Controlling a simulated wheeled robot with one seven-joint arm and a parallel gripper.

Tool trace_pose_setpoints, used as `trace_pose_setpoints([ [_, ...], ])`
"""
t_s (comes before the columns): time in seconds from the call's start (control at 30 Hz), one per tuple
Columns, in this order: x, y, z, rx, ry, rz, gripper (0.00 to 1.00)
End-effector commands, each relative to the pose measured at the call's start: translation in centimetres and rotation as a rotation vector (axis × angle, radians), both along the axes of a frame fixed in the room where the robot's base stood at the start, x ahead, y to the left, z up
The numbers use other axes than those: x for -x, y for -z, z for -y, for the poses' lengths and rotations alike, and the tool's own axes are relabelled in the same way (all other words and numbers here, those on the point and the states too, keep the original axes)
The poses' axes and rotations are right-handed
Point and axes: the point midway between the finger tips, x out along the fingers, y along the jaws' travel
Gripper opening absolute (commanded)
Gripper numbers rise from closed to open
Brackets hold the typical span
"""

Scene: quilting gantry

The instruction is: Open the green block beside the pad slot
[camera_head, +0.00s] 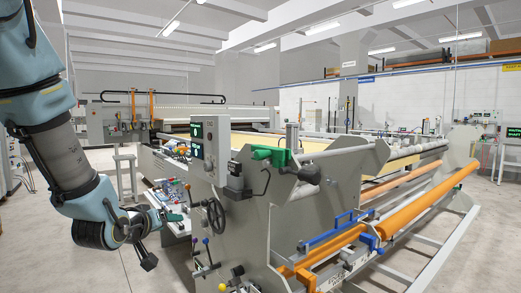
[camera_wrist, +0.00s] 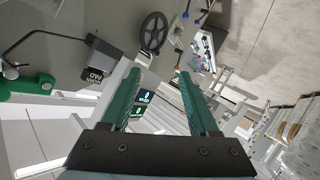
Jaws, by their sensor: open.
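The green block (camera_head: 270,155) sits on top of the grey side plate of the gantry, near the centre of the head view. It also shows at the left edge of the wrist view (camera_wrist: 30,84), partly cut off by the frame. A dark box (camera_wrist: 97,65) marked PAD stands beside it, with a thin dark bent rod between them; the box (camera_head: 235,180) is also in the head view. My gripper (camera_wrist: 158,72) is open, with green fingers apart and nothing between them. In the head view my gripper (camera_head: 172,216) is left of and lower than the block, apart from it.
A control panel (camera_head: 203,135) with a green display and a black handwheel (camera_head: 215,215) stand between my gripper and the block. Orange rollers (camera_head: 420,210) run along the gantry at the right. Bare floor (camera_head: 110,265) lies at the lower left.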

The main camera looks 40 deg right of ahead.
Motion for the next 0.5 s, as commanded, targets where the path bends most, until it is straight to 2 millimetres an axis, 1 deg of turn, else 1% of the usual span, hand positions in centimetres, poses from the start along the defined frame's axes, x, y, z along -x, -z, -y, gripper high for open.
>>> trace_pose_setpoints([
  [0.03, 1.4, -2.0, 3.4, 0.105, 0.059, 0.023, 0.61],
  [0.07, 2.2, -3.1, 5.1, 0.172, 0.091, 0.037, 0.61],
  [0.1, 3.5, -4.6, 7.2, 0.259, 0.133, 0.047, 0.61],
  [0.2, 6.7, -8.1, 11.0, 0.461, 0.228, 0.057, 0.61],
  [0.3, 9.4, -10.7, 13.2, 0.616, 0.301, 0.047, 0.61],
  [0.33, 10.0, -11.3, 13.6, 0.652, 0.318, 0.044, 0.61],
  [0.4, 11.1, -12.4, 14.2, 0.715, 0.347, 0.037, 0.61],
  [0.5, 11.8, -13.1, 14.6, 0.759, 0.365, 0.032, 0.61],
])
